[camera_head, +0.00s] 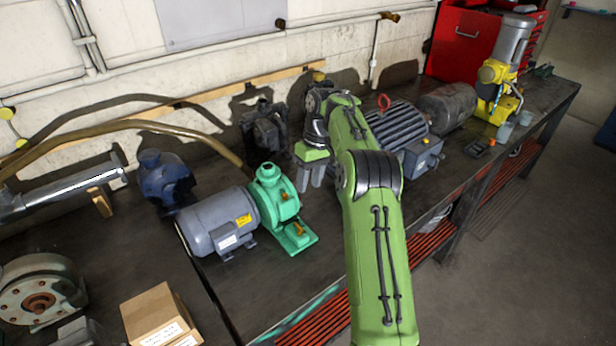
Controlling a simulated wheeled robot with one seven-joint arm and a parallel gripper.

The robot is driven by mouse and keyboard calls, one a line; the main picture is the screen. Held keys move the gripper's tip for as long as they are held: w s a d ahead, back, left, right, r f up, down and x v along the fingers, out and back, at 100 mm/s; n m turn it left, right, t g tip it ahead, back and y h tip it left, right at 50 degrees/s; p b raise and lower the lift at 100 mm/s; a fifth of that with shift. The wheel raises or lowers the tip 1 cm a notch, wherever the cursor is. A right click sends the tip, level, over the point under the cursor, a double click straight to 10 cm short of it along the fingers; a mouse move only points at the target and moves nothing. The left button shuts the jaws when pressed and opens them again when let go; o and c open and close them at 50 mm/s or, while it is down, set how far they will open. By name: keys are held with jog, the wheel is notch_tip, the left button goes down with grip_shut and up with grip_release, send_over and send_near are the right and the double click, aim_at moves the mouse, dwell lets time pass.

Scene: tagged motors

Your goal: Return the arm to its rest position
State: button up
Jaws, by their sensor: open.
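My green arm reaches up from the lower right of the head view and bends over the workbench (300,270). My gripper (311,178) hangs from its end, fingers pointing down, open with nothing seen between the fingers. It is above the bench, just right of a green pump (275,195) joined to a grey motor (218,222). A ribbed blue-grey motor (395,128) with a red lifting ring is right of the gripper, partly hidden behind my arm.
A dark blue pump (163,180), a dark machine part (265,130) and a cardboard box (158,315) are on the bench. A dark motor (447,105) and a yellow machine (497,88) stand right. Open floor (510,260) lies at lower right.

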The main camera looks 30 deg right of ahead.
jog(key=s+a+r+t+h, duration=0.2)
jog(key=s+a+r, duration=0.9)
jog(key=s+r, duration=0.15)
jog(key=s+a+f+m+t, duration=0.1)
jog(key=s+t, duration=0.1)
jog(key=s, duration=0.8)
jog(key=s+a+f+m+t+b, duration=0.1)
jog(key=s+f+t, duration=0.1)
jog(key=s, duration=0.9)
jog(key=shift+a+f, duration=0.15)
jog(key=shift+a, duration=0.15)
